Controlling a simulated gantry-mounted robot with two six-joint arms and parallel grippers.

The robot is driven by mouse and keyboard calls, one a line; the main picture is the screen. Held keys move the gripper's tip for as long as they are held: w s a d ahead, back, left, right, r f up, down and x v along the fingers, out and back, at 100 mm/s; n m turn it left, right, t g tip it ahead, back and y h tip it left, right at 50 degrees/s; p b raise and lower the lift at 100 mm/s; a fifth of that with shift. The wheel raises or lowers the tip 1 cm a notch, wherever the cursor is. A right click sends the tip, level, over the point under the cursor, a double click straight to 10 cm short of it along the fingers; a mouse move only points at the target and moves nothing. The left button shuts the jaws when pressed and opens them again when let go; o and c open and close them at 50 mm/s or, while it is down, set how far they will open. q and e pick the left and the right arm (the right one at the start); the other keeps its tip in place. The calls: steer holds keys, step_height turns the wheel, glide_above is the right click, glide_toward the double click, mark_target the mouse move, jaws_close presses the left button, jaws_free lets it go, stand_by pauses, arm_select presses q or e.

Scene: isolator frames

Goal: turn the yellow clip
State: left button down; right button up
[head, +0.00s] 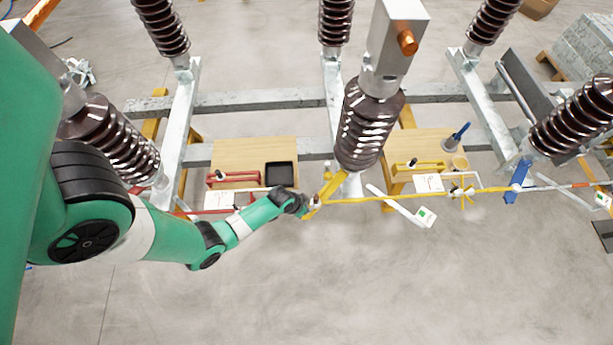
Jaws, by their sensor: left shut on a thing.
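The yellow clip (331,187) is a slanted yellow piece just below the central brown ribbed insulator (365,125). My left gripper (313,203) reaches it from the left, at its lower end, and is shut on it. The fingertips are small and partly hidden, so the exact grip is hard to make out. My right gripper is not in view.
Two wooden tables stand behind, the left one with a black tray (279,174) and a red-handled tool (232,177). Grey steel beams (265,98) and more insulators surround the area. The front floor is clear.

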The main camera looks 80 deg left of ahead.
arm_select(q)
steer(key=shift+m, duration=0.4)
steer(key=m+h, duration=0.1)
steer(key=m, duration=0.1)
steer(key=shift+a+m, duration=0.15)
steer(key=shift+m, duration=0.15)
steer(key=m+h+p, duration=0.2)
steer(key=m, duration=0.2)
steer(key=shift+a+r+m, duration=0.1)
steer(key=shift+r+m, duration=0.05)
steer(key=shift+m, duration=0.15)
steer(key=m+h+p, duration=0.1)
steer(key=m, duration=0.1)
steer(key=shift+w+m+g, duration=0.1)
steer(key=shift+m+g, duration=0.2)
steer(key=shift+a+f+m+h, duration=0.1)
steer(key=shift+f+m+h, duration=0.1)
steer(key=shift+m, duration=0.4)
steer(key=shift+a+f+m+h, duration=0.1)
steer(key=shift+m+h, duration=0.1)
steer(key=shift+m, duration=0.4)
steer(key=shift+m+g+b, duration=0.3)
steer(key=shift+m+g, duration=0.2)
steer(key=shift+m, duration=0.4)
steer(key=shift+d+r, duration=0.1)
